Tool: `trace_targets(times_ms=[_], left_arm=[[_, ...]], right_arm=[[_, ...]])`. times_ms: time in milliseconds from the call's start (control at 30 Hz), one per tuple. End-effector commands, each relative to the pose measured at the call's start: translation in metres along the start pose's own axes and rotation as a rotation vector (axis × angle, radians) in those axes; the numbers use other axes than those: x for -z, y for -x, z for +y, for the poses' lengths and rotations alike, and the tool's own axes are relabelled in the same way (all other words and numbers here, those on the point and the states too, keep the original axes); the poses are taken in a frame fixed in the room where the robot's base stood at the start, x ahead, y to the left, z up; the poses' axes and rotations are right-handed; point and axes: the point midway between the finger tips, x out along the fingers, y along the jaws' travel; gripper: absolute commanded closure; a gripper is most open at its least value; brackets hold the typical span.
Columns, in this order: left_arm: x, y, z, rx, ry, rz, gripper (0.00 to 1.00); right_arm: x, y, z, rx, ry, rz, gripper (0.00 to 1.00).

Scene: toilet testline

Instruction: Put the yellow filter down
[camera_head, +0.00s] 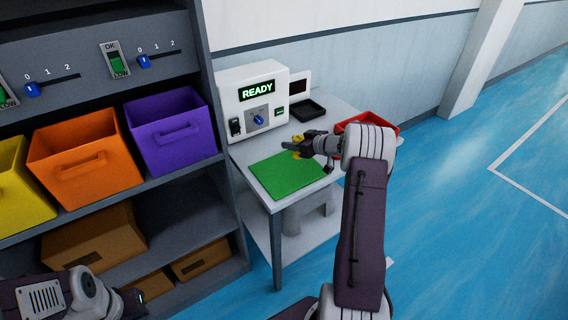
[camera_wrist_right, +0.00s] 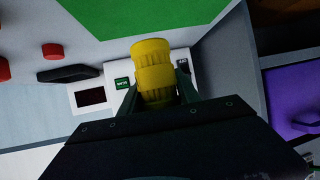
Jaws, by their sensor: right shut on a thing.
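My right gripper (camera_head: 296,146) is shut on the yellow filter (camera_head: 298,140) and holds it above the table, near the far right part of the green mat (camera_head: 285,176). In the right wrist view the yellow ribbed filter (camera_wrist_right: 154,72) sits between the fingers. The green mat (camera_wrist_right: 140,12) lies past it at the top of that view and looks bare. My left gripper (camera_head: 132,298) is partly in view at the bottom left, low in front of the shelf; its finger opening cannot be made out.
A white test machine (camera_head: 240,82) reading READY stands at the table's back left. A black tray (camera_head: 307,110) and a red tray (camera_head: 366,121) are to its right. Purple (camera_head: 172,131), orange (camera_head: 83,158) and yellow (camera_head: 22,187) bins fill the shelf at left.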

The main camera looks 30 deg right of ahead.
Motion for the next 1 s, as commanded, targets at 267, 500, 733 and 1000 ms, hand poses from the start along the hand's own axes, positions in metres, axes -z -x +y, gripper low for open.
trace_targets(times_ms=[267,500,733,1000], left_arm=[[-0.001,-0.011,0.000,0.000,0.000,0.000,0.64],[-0.002,-0.019,0.000,0.000,0.000,0.000,0.64],[-0.002,-0.022,0.000,0.000,0.000,0.000,0.64],[-0.002,-0.023,0.000,0.000,0.000,0.000,0.64]], right_arm=[[-0.011,-0.029,-0.030,-0.001,0.000,0.000,1.00],[-0.031,-0.038,-0.030,0.000,-0.004,-0.002,1.00],[-0.046,-0.046,-0.029,-0.002,0.000,0.001,1.00],[-0.050,-0.047,-0.029,-0.001,-0.001,0.000,0.56]])
